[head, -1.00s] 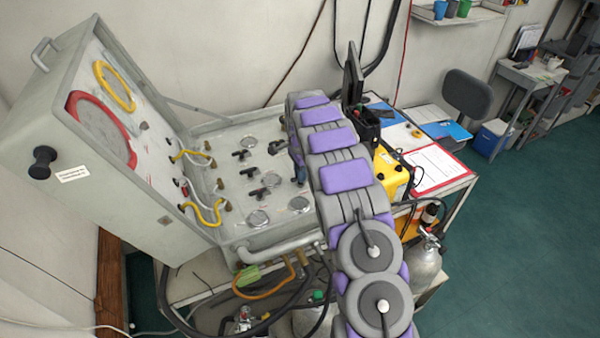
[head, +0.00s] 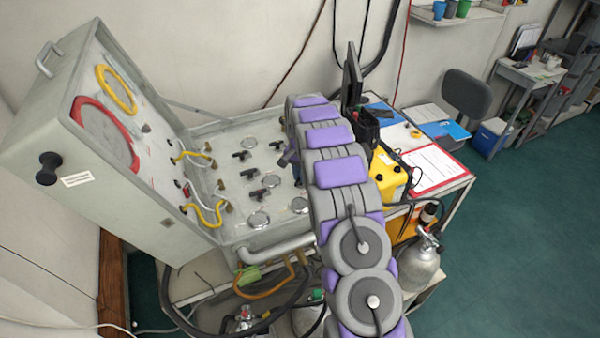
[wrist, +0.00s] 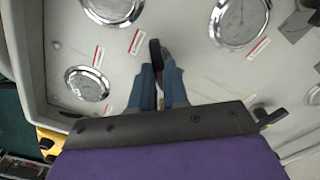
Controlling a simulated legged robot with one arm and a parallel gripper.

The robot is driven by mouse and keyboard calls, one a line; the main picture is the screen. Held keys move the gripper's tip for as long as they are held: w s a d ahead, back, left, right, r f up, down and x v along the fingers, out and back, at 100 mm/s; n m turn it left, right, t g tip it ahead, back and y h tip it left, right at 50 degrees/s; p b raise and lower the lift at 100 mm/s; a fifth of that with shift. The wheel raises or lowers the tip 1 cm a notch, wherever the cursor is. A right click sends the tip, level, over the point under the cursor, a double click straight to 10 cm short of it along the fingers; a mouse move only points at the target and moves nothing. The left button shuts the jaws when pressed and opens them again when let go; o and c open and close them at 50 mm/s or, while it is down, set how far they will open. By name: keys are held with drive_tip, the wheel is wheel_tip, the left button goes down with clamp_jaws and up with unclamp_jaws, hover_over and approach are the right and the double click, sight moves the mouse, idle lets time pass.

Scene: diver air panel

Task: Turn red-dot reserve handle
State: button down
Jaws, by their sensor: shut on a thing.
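The air panel (head: 228,222) is an open grey case with gauges and black valve handles on its flat face. In the wrist view, my gripper (wrist: 157,72) has its blue-grey fingers shut on a black handle (wrist: 156,52) that stands on the panel between gauges. No red dot shows on this handle, so I cannot tell its marking. In the head view my arm hides the gripped handle and most of my gripper. Other black handles (head: 248,174) stand left of my arm, apart from it.
Round gauges (wrist: 88,83) and red-and-white labels surround the gripped handle. Another black handle (wrist: 271,118) is close to my gripper's right side. Yellow hoses (head: 207,213) run along the lid's foot. A yellow box (head: 388,172) and a red-edged clipboard (head: 436,168) lie right of my arm.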

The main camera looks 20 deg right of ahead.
drive_tip(key=n, duration=0.4)
drive_tip(key=shift+r+n+p, duration=0.1)
drive_tip(key=shift+n+p, duration=0.2)
drive_tip(key=shift+p, duration=0.05)
drive_tip(key=n, duration=0.4)
drive_tip(key=shift+n, duration=0.4)
drive_tip(key=c, duration=1.1)
unclamp_jaws()
wheel_tip(320, 180, up, 17)
drive_tip(key=shift+r+p, duration=0.1)
drive_tip(key=shift+p, duration=0.3)
